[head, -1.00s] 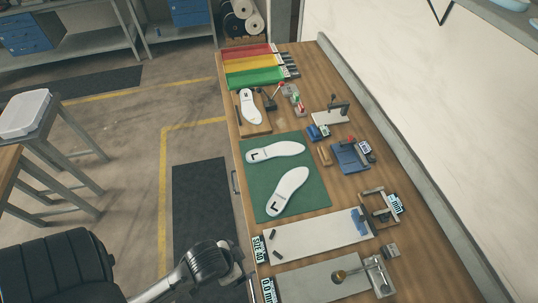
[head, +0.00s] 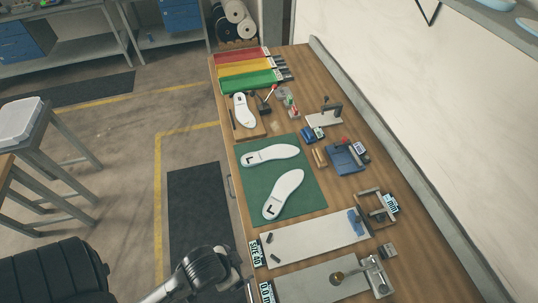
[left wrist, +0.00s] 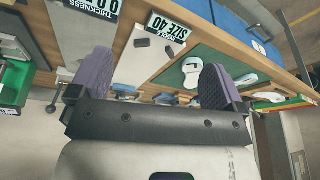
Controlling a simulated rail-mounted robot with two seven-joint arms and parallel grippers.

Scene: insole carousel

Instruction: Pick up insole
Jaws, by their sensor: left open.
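Two white insoles marked L lie flat on a green mat (head: 305,209) on the workbench: the upper insole (head: 270,155) points right, the lower insole (head: 284,194) is slanted. A third white insole (head: 244,110) lies on a wooden board further back. In the left wrist view, a near insole (left wrist: 191,70) and others beyond show past the fingers. My left gripper (left wrist: 147,82) is open, with two purple-grey pads and nothing between them. My left arm is at the bottom of the head view, by the bench's front left edge, well short of the mat. My right gripper is out of view.
A pale plate (head: 318,237) labelled SIZE 40 and another plate (head: 320,281) with a gauge lie nearer than the mat. Red, yellow and green strips (head: 250,81) lie at the far end. Small fixtures, including a blue one (head: 345,158), line the right side.

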